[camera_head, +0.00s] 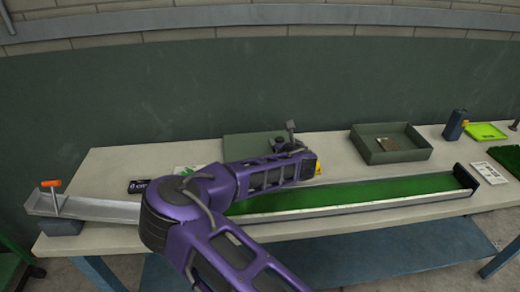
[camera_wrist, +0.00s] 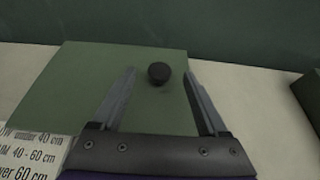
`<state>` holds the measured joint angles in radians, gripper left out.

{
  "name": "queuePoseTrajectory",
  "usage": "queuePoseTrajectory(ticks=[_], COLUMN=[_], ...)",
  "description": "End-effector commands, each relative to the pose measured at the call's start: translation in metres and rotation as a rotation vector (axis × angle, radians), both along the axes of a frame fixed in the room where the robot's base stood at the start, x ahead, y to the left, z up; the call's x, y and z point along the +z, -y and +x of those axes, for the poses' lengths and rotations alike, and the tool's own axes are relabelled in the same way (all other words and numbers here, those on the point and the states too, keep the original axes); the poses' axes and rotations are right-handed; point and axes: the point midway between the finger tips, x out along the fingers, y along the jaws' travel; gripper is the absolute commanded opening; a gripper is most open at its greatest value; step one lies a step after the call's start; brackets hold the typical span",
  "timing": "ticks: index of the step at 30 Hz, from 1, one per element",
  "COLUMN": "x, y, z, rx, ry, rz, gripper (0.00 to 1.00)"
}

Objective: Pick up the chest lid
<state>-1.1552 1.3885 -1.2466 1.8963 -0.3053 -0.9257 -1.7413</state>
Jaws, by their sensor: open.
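The chest lid (camera_head: 240,147) is a flat green panel with a dark round knob (camera_wrist: 159,73). It lies on the table behind my arm, partly hidden by it in the head view. In the wrist view the lid (camera_wrist: 75,80) spreads below my gripper (camera_wrist: 158,80). My gripper is open and empty, and the knob shows between its two fingers, near the tips. I cannot tell how high the fingers are above the lid. The open green chest (camera_head: 372,154) stands to the right on the table, with a small brownish item (camera_head: 388,144) inside.
A long green turf channel (camera_head: 350,192) with metal rims runs along the table's front, its metal ramp at left with an orange-handled piece (camera_head: 51,185). A printed card (camera_wrist: 28,150) lies by the lid. A dark blue block (camera_head: 455,125) and bright green tray (camera_head: 486,131) stand far right.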

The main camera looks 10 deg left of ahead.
Motion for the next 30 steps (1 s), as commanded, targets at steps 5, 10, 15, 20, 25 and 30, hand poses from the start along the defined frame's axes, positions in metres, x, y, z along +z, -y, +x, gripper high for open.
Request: queuePoseTrajectory(ticks=[5, 10, 15, 20, 25, 30], x=[-0.009, -0.011, -0.011, -0.011, -0.011, -0.011], y=[-0.006, -0.009, -0.009, -0.008, -0.008, -0.009], z=[0.020, 0.025, 0.024, 0.024, 0.024, 0.024], rx=[0.001, 0.001, 0.001, 0.001, 0.002, 0.002], ry=[0.000, -0.001, 0.000, 0.000, 0.000, 0.000], rz=[0.000, 0.002, 0.001, 0.000, 0.001, 0.001], gripper=[0.76, 0.76, 0.73, 0.44, 0.13, 0.00])
